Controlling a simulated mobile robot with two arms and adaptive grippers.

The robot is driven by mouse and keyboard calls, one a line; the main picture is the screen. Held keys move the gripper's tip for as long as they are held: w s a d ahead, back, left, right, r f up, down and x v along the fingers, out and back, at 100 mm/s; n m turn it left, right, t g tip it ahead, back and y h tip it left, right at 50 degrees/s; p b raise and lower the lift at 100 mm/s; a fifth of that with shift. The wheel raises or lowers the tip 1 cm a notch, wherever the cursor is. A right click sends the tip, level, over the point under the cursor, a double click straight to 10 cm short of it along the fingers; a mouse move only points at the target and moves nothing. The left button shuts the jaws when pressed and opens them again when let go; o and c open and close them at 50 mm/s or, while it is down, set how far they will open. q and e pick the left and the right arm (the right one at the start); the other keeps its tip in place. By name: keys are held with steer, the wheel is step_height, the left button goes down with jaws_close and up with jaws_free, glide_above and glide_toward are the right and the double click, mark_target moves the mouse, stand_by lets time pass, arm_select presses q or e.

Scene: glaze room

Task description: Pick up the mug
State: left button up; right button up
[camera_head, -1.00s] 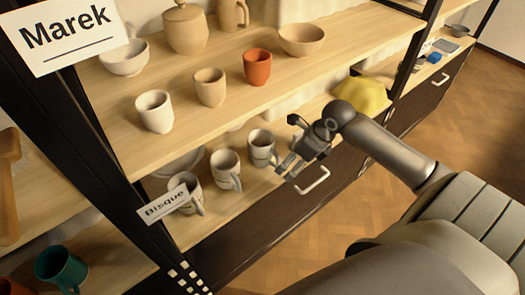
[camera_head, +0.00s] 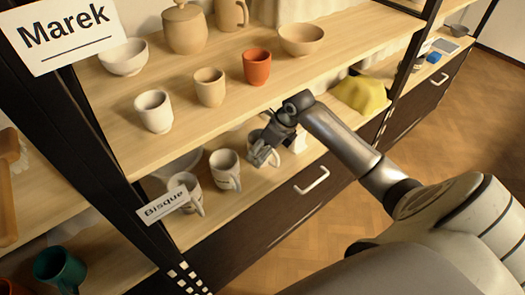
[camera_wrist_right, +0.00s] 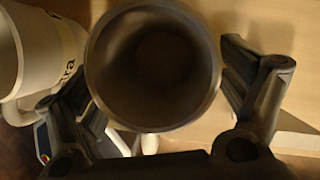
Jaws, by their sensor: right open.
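A grey mug (camera_head: 254,136) stands on the lower shelf, at the right end of a row of mugs, partly hidden by my right gripper (camera_head: 262,154). In the right wrist view this mug (camera_wrist_right: 152,62) shows its round rim and dark, empty-looking inside. The open fingers of my right gripper (camera_wrist_right: 156,80) stand on either side of it, with a visible gap at least on the right. Two similar mugs stand to its left, a middle one (camera_head: 225,168) and a left one (camera_head: 187,188). My left gripper is out of view.
The upper shelf above holds cups and bowls, including an orange cup (camera_head: 257,66). A "Bisque" label (camera_head: 166,205) sits at the shelf's front. A yellow cloth (camera_head: 361,94) lies to the right. In the wrist view, a lettered mug (camera_wrist_right: 38,55) stands close on the left.

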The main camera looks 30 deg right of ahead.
steer(key=shift+w+f, duration=0.15)
steer(key=shift+f, duration=0.4)
steer(key=c, duration=1.2)
steer(key=shift+r, duration=0.1)
steer(key=shift+c, duration=0.2)
